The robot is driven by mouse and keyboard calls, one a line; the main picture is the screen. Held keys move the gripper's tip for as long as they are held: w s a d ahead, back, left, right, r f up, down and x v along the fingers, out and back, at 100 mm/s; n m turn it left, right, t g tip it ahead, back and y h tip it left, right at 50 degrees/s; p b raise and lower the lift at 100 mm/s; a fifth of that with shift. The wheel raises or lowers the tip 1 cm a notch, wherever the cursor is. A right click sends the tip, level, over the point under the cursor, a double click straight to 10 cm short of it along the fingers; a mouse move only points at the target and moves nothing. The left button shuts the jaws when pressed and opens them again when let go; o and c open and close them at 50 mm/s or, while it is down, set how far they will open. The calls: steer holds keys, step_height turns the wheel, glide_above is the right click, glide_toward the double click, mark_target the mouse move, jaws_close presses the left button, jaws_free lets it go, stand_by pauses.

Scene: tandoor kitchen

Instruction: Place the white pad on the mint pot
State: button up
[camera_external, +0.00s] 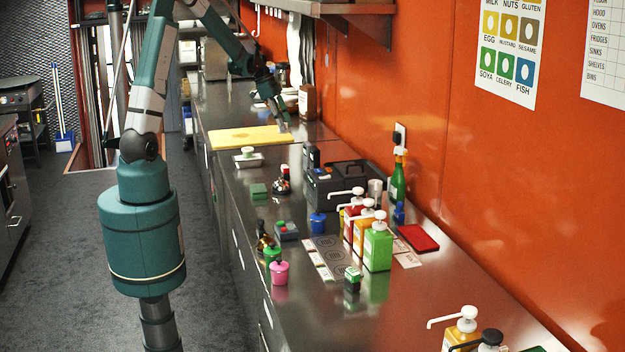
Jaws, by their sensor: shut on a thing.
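My gripper (281,122) is at the far end of the counter, low near the right back corner of the yellow cutting board. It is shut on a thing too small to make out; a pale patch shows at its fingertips. I cannot pick out the white pad for certain elsewhere. A small green lidded pot (272,255) stands near the counter's front edge, beside a pink lidded pot (280,273); I cannot tell for sure that the green one is the mint pot. My gripper is far behind both pots.
A pale dish (248,160), a green block (258,191) and a dark caddy (340,180) stand between my gripper and the pots. Pump bottles (378,247) stand to their right, and a red tray (418,238) lies near the wall.

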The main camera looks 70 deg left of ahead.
steer(key=s+a+n, duration=0.1)
steer(key=s+a, duration=1.1)
steer(key=s, duration=0.3)
steer(key=shift+a+n+p, duration=0.3)
steer(key=shift+r, duration=0.1)
glide_above(251, 148)
steer(key=s, duration=0.2)
steer(key=shift+w+f, duration=0.15)
steer(key=shift+f, duration=2.8)
steer(key=shift+f, duration=0.15)
steer(key=shift+f, duration=1.95)
steer(key=shift+f, duration=0.1)
steer(key=o, duration=0.9)
